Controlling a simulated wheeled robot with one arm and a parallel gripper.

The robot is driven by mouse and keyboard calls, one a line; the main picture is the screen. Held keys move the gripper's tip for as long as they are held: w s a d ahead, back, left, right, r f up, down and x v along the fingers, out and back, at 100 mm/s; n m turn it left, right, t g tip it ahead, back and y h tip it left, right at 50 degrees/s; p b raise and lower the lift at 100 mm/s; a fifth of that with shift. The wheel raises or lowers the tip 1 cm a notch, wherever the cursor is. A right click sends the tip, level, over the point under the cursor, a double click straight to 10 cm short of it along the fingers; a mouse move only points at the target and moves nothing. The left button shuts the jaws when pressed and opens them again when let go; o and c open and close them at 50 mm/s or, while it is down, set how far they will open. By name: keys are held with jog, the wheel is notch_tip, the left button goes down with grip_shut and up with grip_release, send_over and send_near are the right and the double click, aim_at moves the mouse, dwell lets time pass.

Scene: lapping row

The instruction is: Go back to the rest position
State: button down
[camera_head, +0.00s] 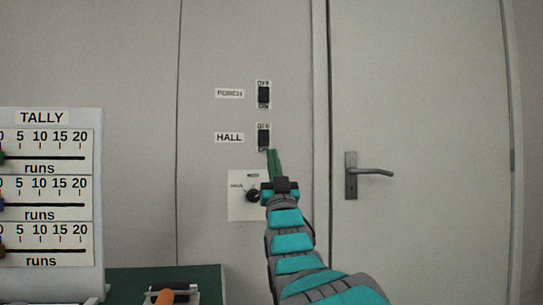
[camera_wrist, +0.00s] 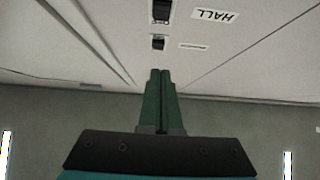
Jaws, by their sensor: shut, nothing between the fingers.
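My gripper (camera_head: 271,152) has slim green fingers, shut and empty. In the head view the fingertips show just below the HALL switch (camera_head: 264,138); whether they touch the wall there I cannot tell. In the wrist view the closed fingers (camera_wrist: 160,73) point toward the wall, with nothing between them and the HALL switch (camera_wrist: 161,11) apart from them at the top edge. My arm reaches up from the bottom right of the head view.
The PORCH switch (camera_head: 264,95) is above the HALL one. A dial plate (camera_head: 238,207) is partly behind my gripper. A door with a lever handle (camera_head: 370,171) is at right. A TALLY board (camera_head: 98,200) and a dark green surface (camera_head: 130,283) are at left.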

jog(key=shift+f, duration=0.15)
dwell(0.4)
jog(key=w+d+f+m+g+h+p, duration=0.2)
jog(key=d+f+g+h, duration=0.35)
jog(key=f, duration=0.75)
jog(key=s+d+f+g+p, duration=0.1)
jog(key=s+d+f+g, duration=0.2)
jog(key=s+f+g, duration=0.45)
jog(key=s+d+f+g+p, duration=0.15)
jog(key=s+d+f, duration=0.25)
jog(key=f, duration=0.6)
jog(key=s+f+g, duration=0.5)
jog(key=s, duration=0.8)
jog(key=s+d+f+g+p, duration=0.1)
jog(key=s+f+g, duration=0.3)
jog(key=s, duration=0.9)
jog(key=s+f+g+p, duration=0.1)
jog(key=s+f+g, duration=0.4)
jog(key=s, duration=0.8)
notch_tip(320, 180, down, 2)
jog(key=shift+s+d+g, duration=0.25)
jog(key=shift+d+g, duration=0.1)
